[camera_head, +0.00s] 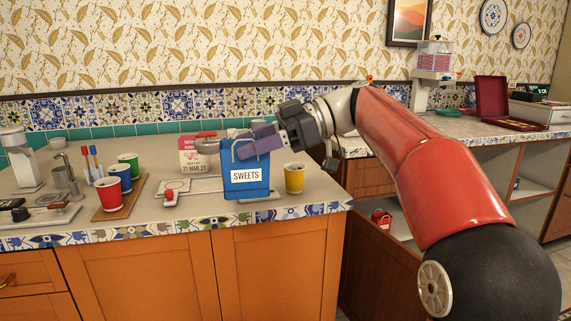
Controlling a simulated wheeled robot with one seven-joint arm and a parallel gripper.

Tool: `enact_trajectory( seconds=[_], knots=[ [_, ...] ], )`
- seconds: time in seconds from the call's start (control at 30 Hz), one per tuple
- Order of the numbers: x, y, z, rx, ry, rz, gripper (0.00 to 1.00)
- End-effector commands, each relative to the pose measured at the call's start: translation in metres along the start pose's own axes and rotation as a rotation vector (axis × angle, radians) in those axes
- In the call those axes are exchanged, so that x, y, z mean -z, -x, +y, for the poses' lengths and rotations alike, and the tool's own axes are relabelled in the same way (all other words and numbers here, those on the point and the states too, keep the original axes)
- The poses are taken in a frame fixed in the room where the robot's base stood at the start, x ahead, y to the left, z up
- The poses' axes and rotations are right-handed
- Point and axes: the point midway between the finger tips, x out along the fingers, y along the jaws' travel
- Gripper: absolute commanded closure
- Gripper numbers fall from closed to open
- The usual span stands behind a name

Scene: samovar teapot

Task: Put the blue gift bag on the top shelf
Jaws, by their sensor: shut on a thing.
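The blue gift bag (246,187) carries a white label reading SWEETS and is upright at the front of the tiled counter. My gripper (243,148) reaches in from the right and is shut on the top of the bag. The purple fingers cover part of the bag's upper edge. Whether the bag's bottom touches the counter or hangs just above it, I cannot tell. An open shelf compartment (520,185) shows under the right counter; I cannot tell if it is the top shelf.
A yellow cup (294,178) stands close to the bag's right. A pink-and-white date card (193,157) stands behind left. A pull-out with a red box (381,218) is below right.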

Motion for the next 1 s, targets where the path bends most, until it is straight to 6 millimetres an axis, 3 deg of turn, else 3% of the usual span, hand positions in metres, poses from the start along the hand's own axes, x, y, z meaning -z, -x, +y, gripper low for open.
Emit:
enact_trajectory(
  seconds=[0.27,0.47,0.67,1.0],
  knots=[
    [-0.034,0.011,0.000,-0.097,-0.032,-0.001,0.83],
    [-0.087,0.026,0.000,-0.243,-0.083,-0.001,0.83],
    [-0.178,0.053,0.001,-0.501,-0.165,-0.001,0.83],
    [-0.372,0.109,0.004,-1.039,-0.343,-0.003,0.83]
  ],
)
